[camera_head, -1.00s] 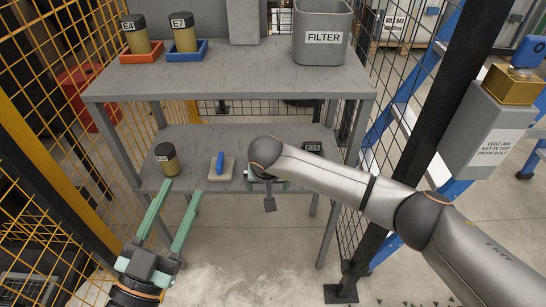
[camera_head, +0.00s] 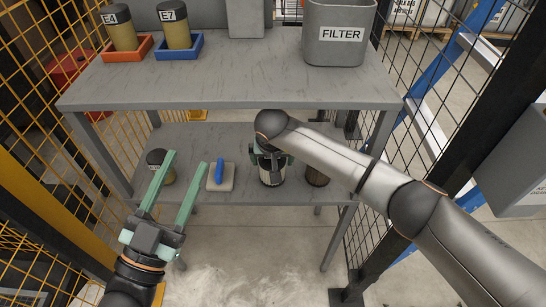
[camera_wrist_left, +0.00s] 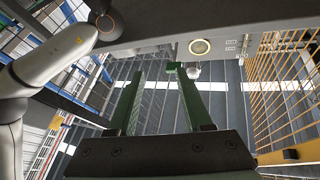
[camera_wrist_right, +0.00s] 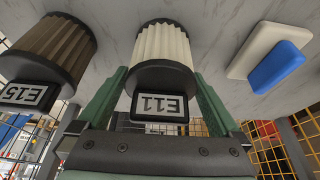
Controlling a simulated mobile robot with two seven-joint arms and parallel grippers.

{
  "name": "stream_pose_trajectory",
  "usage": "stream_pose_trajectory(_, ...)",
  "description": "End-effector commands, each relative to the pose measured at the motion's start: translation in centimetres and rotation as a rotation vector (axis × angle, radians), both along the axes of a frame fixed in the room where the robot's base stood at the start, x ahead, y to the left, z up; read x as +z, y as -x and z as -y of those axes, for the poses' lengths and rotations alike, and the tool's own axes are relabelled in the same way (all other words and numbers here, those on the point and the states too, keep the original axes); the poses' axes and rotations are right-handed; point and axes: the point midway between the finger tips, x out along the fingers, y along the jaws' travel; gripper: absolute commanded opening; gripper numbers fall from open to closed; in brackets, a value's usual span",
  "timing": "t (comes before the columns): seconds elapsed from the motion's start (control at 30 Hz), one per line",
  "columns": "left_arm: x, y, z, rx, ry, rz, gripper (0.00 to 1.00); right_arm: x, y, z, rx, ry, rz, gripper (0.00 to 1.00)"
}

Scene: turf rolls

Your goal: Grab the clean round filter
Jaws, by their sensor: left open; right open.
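The clean round filter, pale and pleated with black end caps and an E11 label, stands on the lower shelf (camera_head: 240,140); its pleats (camera_head: 271,178) show in the head view and its body (camera_wrist_right: 162,45) fills the middle of the right wrist view. My right gripper (camera_head: 272,160) is open, with one green finger on each side of the filter; I cannot tell if they touch it. A brown, dirty-looking filter labelled E15 (camera_wrist_right: 52,48) stands beside it, also in the head view (camera_head: 317,176). My left gripper (camera_head: 182,162) is open and empty before the shelf.
The top shelf (camera_head: 240,80) holds filters E4 (camera_head: 122,38) and E7 (camera_head: 177,38) in trays, and a grey FILTER bin (camera_head: 338,50). Mesh fencing flanks both sides.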

Motion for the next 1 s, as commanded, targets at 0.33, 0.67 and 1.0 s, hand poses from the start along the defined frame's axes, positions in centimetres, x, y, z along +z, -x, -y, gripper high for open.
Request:
stream_pose_trajectory(0.33, 4.4, 2.1, 0.4, -0.038, -0.005, 0.200, 0.50, -1.1, 0.1, -0.4, 0.008, -0.001, -0.001, 1.00)
stream_pose_trajectory(0.67, 4.4, 2.1, 0.4, -0.037, -0.004, 0.198, 0.50, -1.1, 0.1, -0.4, 0.008, -0.001, -0.001, 0.85)
stream_pose_trajectory(1.0, 4.4, 2.1, 0.5, -0.038, -0.004, 0.198, 0.50, -1.1, 0.0, -0.4, 0.008, -0.001, 0.000, 0.47)
